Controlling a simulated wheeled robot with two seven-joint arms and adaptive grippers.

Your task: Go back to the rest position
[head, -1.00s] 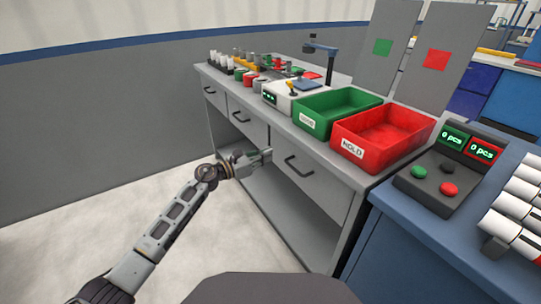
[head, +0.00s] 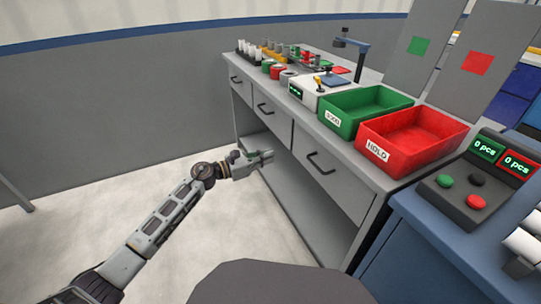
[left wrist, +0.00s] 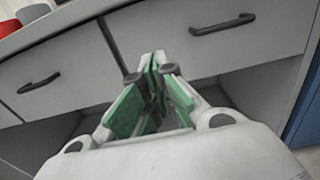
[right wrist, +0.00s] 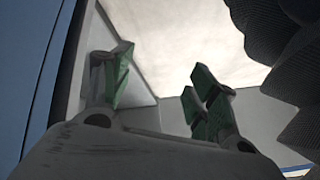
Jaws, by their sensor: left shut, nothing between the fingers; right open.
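My left gripper (head: 265,157) is in front of the grey workbench's drawers in the head view, below the bench top. In the left wrist view its green-padded fingers (left wrist: 155,75) are shut together with nothing between them, facing the drawer fronts. My right gripper (right wrist: 160,85) shows only in the right wrist view. Its green-padded fingers are spread apart and empty, over pale floor, with a blue panel at the left edge of that view.
The grey workbench (head: 335,205) carries a green bin (head: 347,123), a red HOLD bin (head: 385,160) and several pipe pieces (head: 275,70). A blue counter (head: 440,240) with a counter box (head: 462,195) stands at right. The floor (head: 130,190) at left is clear.

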